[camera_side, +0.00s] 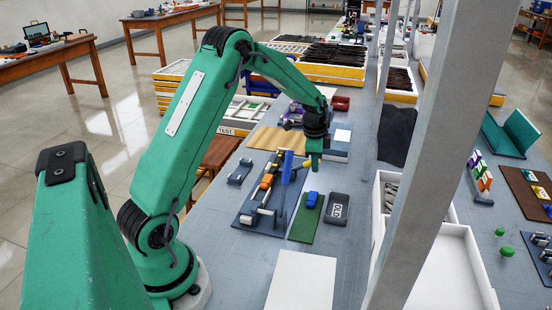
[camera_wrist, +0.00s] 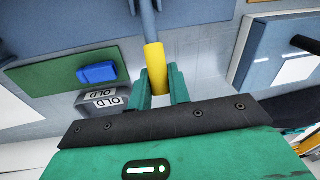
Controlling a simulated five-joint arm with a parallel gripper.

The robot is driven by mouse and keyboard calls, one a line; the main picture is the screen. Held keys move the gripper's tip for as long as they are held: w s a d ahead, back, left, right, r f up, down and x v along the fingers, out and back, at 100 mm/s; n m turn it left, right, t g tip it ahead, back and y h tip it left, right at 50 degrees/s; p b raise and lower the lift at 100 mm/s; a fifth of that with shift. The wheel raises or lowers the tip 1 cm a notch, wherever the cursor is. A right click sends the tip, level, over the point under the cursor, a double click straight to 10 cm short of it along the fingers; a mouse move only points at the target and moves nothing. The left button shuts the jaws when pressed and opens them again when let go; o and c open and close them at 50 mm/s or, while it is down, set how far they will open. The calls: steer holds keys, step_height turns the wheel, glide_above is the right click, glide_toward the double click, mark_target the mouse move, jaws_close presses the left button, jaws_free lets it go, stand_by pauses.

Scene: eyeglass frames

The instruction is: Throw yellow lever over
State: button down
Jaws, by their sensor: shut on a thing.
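In the wrist view, the yellow lever's handle (camera_wrist: 155,68) sits between the two green fingers of my gripper (camera_wrist: 160,90), which is shut on it. Its grey-blue shaft (camera_wrist: 148,22) runs up out of the top of the picture. In the side view, my gripper (camera_side: 313,165) points down over the right side of the dark blue lever base (camera_side: 245,216). There the yellow handle is hidden or too small to make out at the fingers. A blue handle (camera_side: 287,167) and an orange handle (camera_side: 266,182) stand to the left of my gripper.
A green mat (camera_side: 300,232) with a blue piece (camera_side: 311,199) lies right of the lever base. A dark box marked OLD (camera_side: 337,209) lies beside it. A white sheet (camera_side: 302,280) covers the near bench. A grey post (camera_side: 425,150) rises at the right.

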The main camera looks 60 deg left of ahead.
steer(key=shift+s+a+r+t, duration=0.3)
steer(key=shift+r, duration=0.2)
steer(key=c, duration=1.3)
jaws_free()
step_height(320, 180, up, 8)
steer(key=s, duration=0.1)
steer(key=shift+s+d+f, duration=0.2)
steer(key=shift+d, duration=0.1)
